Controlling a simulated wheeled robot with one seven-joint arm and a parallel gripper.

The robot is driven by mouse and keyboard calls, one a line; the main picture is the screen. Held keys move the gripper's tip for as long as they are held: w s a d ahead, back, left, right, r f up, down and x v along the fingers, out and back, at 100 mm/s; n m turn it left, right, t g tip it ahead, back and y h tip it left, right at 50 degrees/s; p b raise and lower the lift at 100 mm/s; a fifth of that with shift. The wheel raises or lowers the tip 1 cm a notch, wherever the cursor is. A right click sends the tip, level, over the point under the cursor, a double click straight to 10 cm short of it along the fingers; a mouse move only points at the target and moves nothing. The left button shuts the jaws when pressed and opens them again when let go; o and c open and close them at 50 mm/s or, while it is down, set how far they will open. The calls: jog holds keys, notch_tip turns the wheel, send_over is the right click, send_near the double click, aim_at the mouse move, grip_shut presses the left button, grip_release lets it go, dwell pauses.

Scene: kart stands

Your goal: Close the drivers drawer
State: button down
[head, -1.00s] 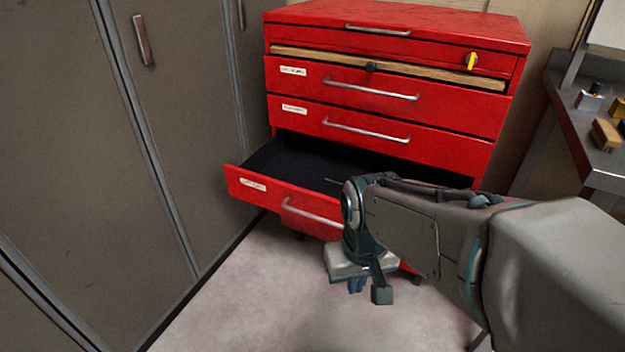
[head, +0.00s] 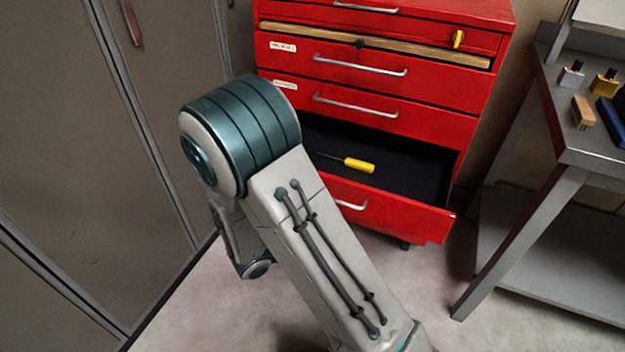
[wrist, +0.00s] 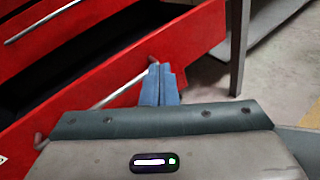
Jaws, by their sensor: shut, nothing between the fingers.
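The bottom drawer (head: 400,216) of the red cabinet is pulled out, and a yellow-handled screwdriver (head: 358,165) lies inside on its black floor. My arm hides the left part of this drawer in the head view. In the wrist view the drawer's red front (wrist: 196,42) and metal handle (wrist: 112,97) run diagonally. My gripper (wrist: 160,70) is shut and empty, with its blue fingertips in front of the drawer front, by the handle's right end. I cannot tell whether they touch. The gripper is hidden in the head view.
The upper drawers of the red cabinet (head: 440,90) look shut, with a wooden board (head: 400,50) near the top. A grey locker (head: 60,130) stands at left. A grey workbench (head: 590,150) with small items stands at right. The floor before the drawer is clear.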

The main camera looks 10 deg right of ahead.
jog(key=w+a+f+n+t+y, duration=0.4)
jog(key=a+n+t, duration=0.4)
jog(key=a, duration=0.1)
jog(key=shift+n, duration=0.3)
jog(key=b+x, duration=0.1)
jog(key=x, duration=1.2)
jog(key=shift+w+d, duration=0.2)
jog(key=shift+w, duration=0.15)
jog(key=shift+w, duration=0.1)
